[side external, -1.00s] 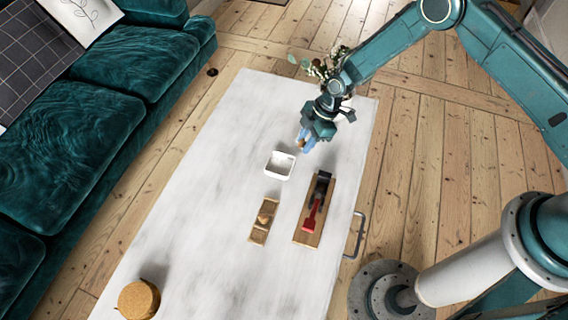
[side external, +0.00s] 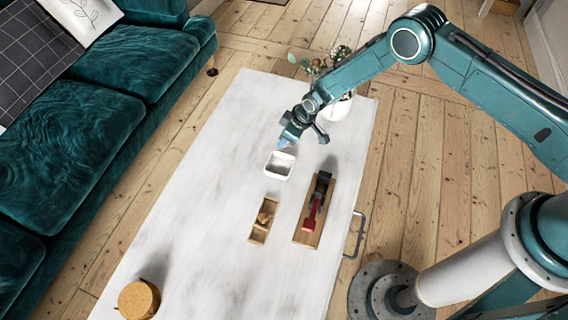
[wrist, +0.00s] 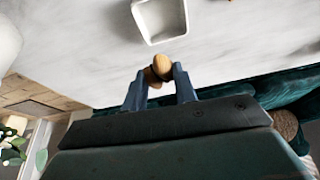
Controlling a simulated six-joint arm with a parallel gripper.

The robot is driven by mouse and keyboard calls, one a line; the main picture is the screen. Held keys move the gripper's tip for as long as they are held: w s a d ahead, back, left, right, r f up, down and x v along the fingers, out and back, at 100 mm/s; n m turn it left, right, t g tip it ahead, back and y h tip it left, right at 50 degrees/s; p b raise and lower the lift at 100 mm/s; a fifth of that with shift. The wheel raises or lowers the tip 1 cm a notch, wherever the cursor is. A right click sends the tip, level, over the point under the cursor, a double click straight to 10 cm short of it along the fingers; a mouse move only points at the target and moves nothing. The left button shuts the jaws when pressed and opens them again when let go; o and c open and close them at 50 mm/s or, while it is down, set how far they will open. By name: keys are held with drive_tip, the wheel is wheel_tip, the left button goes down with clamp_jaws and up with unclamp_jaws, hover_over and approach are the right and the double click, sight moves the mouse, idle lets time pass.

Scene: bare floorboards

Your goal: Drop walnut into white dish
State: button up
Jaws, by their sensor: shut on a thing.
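The white dish (side external: 276,178) sits on the pale tabletop, and it also shows at the top of the wrist view (wrist: 160,18); it looks empty there. My gripper (side external: 284,144) is above the table at the dish's far edge. In the wrist view my gripper (wrist: 159,86) has its two blue fingers shut on the walnut (wrist: 161,68), a rounded tan-brown thing at the fingertips. The walnut appears just beside the dish rim in that view. In the side view the walnut is too small or hidden to make out.
A wooden tray (side external: 257,236) with a small brown thing stands nearer the camera. A wooden board (side external: 305,237) with a red-and-black tool lies right of it. A white vase (side external: 337,109) with plants stands at the back, a cork-topped jar (side external: 139,299) at front left.

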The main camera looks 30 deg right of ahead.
drive_tip(key=shift+f, duration=0.1)
drive_tip(key=shift+f, duration=2.9)
drive_tip(key=o, duration=1.1)
drive_tip(key=shift+r, duration=0.15)
drive_tip(key=shift+v, duration=6.8)
